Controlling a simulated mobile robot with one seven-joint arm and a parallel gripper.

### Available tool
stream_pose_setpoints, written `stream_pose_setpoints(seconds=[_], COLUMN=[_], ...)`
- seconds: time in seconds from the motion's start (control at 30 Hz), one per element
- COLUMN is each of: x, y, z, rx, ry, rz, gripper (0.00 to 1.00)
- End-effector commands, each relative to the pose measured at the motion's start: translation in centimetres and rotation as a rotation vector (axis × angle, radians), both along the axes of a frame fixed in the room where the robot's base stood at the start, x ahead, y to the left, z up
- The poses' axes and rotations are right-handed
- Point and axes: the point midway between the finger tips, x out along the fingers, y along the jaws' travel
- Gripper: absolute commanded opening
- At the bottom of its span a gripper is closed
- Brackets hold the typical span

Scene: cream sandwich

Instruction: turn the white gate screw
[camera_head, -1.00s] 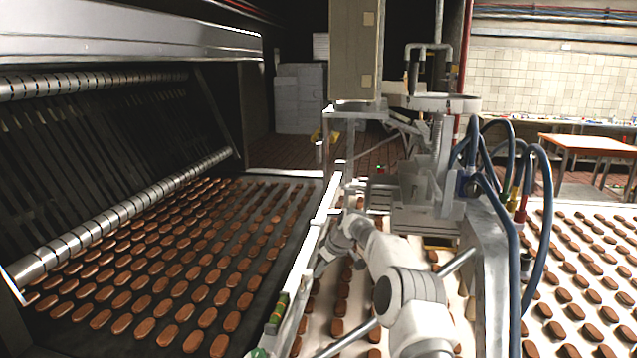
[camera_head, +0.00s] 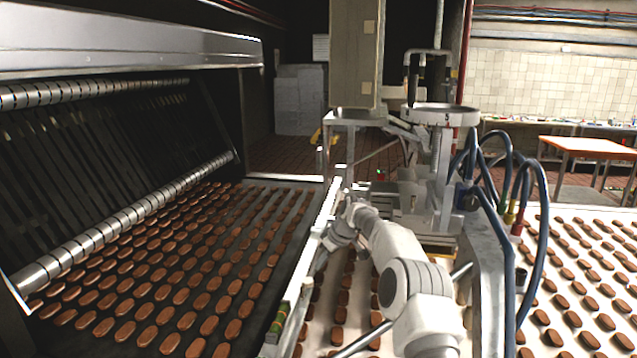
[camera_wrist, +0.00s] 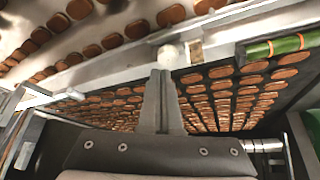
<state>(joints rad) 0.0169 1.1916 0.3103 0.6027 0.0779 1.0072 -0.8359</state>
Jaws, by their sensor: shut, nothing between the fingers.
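A small round white knob, which looks like the white gate screw (camera_wrist: 168,54), sits on the pale metal rail in the wrist view. My gripper (camera_wrist: 160,74) is shut and empty, its two fingers together and pointing at the knob. The fingertips appear just below the knob in the picture; I cannot tell whether they touch it. In the head view my arm reaches forward to the rail (camera_head: 322,222) between the two biscuit belts. The knob cannot be made out there.
A dark belt (camera_head: 258,215) with rows of brown biscuits lies left of the rail, and a white belt (camera_head: 585,218) lies right. A green-and-yellow striped part (camera_head: 277,322) sits on the near rail. A machine post with a handwheel (camera_head: 440,116) and blue hoses (camera_head: 543,230) stand close right of my arm.

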Motion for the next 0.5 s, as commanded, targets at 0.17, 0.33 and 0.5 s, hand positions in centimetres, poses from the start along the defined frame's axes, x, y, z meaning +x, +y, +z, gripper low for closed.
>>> stream_pose_setpoints(seconds=[0.17,0.33,0.5], x=[0.0,-0.6,-1.6], y=[0.0,0.6,1.5], z=[-0.1,0.6,0.9], rx=[0.0,0.0,0.0], ry=[0.0,0.001,0.002], rz=[0.0,0.0,0.0], gripper=[0.0,0.0,0.0])
